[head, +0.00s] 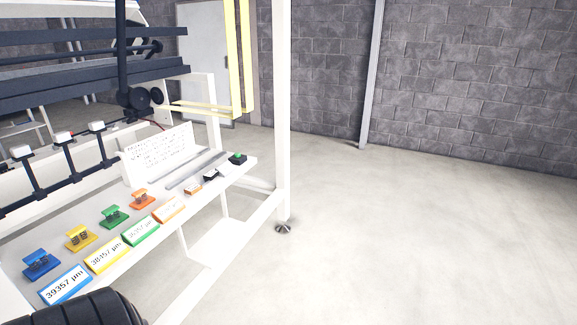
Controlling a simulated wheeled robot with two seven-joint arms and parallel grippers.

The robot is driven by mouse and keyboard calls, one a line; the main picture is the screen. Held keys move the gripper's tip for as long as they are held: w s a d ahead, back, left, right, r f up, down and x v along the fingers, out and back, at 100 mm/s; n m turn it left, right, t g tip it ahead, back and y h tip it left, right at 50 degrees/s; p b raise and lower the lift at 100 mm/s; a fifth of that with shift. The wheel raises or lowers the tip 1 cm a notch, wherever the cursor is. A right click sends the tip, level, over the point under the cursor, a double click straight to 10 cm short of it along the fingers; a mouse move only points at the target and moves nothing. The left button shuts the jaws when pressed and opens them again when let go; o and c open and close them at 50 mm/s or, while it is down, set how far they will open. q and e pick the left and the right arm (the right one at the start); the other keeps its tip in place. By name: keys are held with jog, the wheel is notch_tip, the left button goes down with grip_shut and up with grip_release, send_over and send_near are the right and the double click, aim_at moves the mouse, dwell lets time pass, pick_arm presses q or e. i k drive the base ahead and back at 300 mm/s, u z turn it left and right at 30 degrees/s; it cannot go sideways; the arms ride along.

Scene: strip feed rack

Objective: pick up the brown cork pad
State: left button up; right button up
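I cannot make out a brown cork pad for certain in the head view. A small orange-and-white piece (193,188) lies on the white shelf (187,238) of the rack; it is too small to tell what it is. Neither of my grippers shows. A dark ribbed rounded part at the bottom left looks like part of my own arm and hides the shelf's near corner.
The shelf holds blue (41,263), yellow (81,237), green (114,216) and orange (143,198) blocks, with matching labels. A black piece with a green top (237,158) sits at its far end. A white post (283,110) stands right; open floor (410,230) lies beyond.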

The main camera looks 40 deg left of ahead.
aim_at(194, 188)
jog(key=z, duration=0.1)
jog(key=i, duration=2.1)
jog(key=u, duration=0.9)
jog(key=i, duration=0.95)
jog(key=u, duration=1.6)
jog(key=i, duration=0.65)
jog(key=u, duration=0.5)
